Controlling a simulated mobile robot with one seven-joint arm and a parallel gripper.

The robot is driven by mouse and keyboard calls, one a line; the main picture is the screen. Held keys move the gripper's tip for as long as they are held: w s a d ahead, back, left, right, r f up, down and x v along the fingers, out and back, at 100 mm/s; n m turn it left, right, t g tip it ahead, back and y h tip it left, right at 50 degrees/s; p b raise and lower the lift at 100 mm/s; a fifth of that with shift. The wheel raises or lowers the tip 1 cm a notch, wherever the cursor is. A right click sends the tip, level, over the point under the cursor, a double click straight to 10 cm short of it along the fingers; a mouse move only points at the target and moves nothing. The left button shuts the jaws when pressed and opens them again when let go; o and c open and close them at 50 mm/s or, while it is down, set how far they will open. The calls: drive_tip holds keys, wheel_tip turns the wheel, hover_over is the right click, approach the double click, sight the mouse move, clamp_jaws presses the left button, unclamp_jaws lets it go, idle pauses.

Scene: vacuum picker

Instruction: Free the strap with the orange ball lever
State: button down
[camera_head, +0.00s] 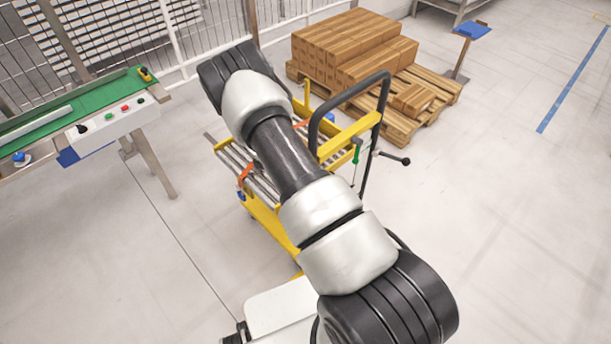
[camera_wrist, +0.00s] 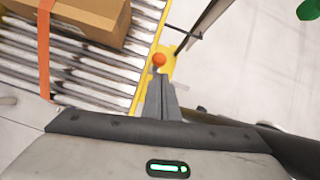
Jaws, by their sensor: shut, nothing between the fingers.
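The orange ball lever (camera_wrist: 159,60) shows its ball at the yellow edge of the roller cart (camera_wrist: 147,70) in the wrist view. My gripper (camera_wrist: 161,76) is shut and empty, its tips right at the ball; I cannot tell whether they touch it. The orange strap (camera_wrist: 44,50) runs across the rollers at left, beside and partly over a cardboard box (camera_wrist: 90,17). In the head view, pieces of orange strap (camera_head: 244,175) show at the cart's sides. My arm hides the box, the ball and my gripper there.
The cart's yellow frame (camera_head: 350,136) has a black handle rail, a green-handled lever (camera_head: 356,155) and a black-knobbed lever (camera_head: 405,161). Stacked boxes (camera_head: 345,45) stand on a pallet behind. A green conveyor (camera_head: 92,96) is at left.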

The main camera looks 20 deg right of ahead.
wheel_tip(320, 180, up, 10)
drive_tip(key=a+p, duration=0.1)
drive_tip(key=shift+s, duration=0.45)
drive_tip(key=shift+r, duration=0.15)
drive_tip(key=s+a+r+m+p, duration=0.1)
drive_tip(key=s+r+m+p, duration=0.2)
drive_tip(key=r, duration=0.8)
drive_tip(key=s+r+m+t+y+p, duration=0.15)
drive_tip(key=r+m, duration=0.35)
drive_tip(key=r, duration=0.6)
drive_tip(key=s+a+r+m+g+p, duration=0.1)
drive_tip(key=s+r+m, duration=0.3)
drive_tip(key=r, duration=0.7)
drive_tip(key=s+a+r+m+t+y+p, duration=0.1)
drive_tip(key=s+a+r+m+y+p, duration=0.1)
drive_tip(key=s+a+r+m, duration=0.3)
drive_tip(key=s+a+r+m+t+y+p, duration=0.1)
drive_tip(key=s+a+r+m+y+p, duration=0.1)
drive_tip(key=s+r+m, duration=0.5)
drive_tip(key=s+a+r+p, duration=0.1)
drive_tip(key=s+r, duration=0.3)
drive_tip(key=s, duration=0.4)
drive_tip(key=shift+s+a+r, duration=0.35)
drive_tip(key=shift+a+r, duration=0.05)
drive_tip(key=shift+a, duration=0.45)
drive_tip(key=shift+t, duration=0.25)
